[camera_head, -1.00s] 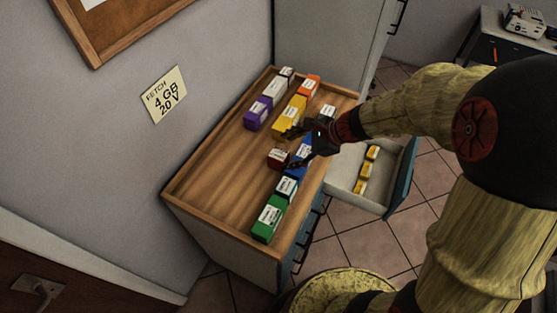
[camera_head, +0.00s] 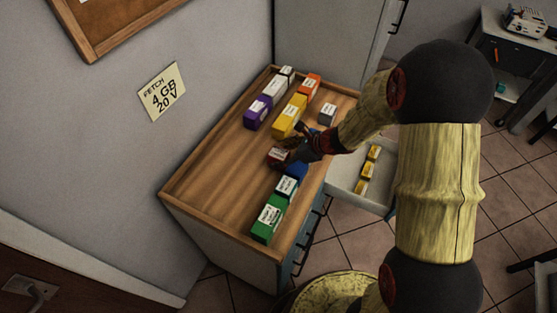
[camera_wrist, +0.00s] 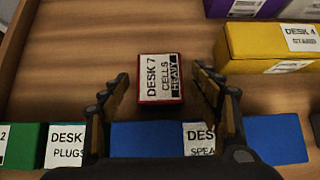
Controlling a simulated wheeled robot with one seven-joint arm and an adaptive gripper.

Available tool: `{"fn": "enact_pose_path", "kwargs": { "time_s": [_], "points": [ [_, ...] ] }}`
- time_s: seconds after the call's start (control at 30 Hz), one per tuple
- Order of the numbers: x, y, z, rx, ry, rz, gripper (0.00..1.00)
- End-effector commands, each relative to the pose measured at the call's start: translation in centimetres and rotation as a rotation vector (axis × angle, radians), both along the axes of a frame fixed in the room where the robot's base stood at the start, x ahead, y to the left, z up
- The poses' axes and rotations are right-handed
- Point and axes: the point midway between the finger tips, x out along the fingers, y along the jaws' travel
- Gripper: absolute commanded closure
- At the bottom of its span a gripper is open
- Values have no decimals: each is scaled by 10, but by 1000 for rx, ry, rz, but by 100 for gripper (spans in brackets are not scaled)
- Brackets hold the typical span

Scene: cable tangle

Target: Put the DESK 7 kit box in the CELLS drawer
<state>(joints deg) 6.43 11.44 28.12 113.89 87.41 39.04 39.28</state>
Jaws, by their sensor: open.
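The DESK 7 kit box (camera_wrist: 161,79) is a small dark red box with a white label reading DESK 7, CELLS, HEAVY. In the head view the red box (camera_head: 278,155) sits on the wooden cabinet top. My gripper (camera_wrist: 164,90) is open, with one finger on each side of the box in the wrist view; whether they touch it cannot be told. In the head view my gripper (camera_head: 300,147) is just right of the box. An open drawer (camera_head: 350,185) with several small yellow items stands out from the cabinet; its name is not readable.
Blue boxes (camera_wrist: 262,139) and a green box (camera_head: 267,222) line the cabinet's front edge close to the red box. A yellow box (camera_head: 290,116), a purple box (camera_head: 257,114) and a grey box (camera_head: 327,114) stand farther back. The left of the top is clear.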

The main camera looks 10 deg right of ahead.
Motion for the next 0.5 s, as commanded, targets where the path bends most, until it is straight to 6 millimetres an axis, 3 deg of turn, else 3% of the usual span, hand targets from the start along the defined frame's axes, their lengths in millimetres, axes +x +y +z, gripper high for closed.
{"fn": "enact_pose_path", "kwargs": {
  "time_s": [0.1, 0.33, 0.5],
  "points": [
    [5, 9, -12, 0, 0, 1, 37],
    [7, 10, -11, 0, -1, 1, 37],
    [7, 10, -11, 0, -1, 1, 46]
  ]
}}
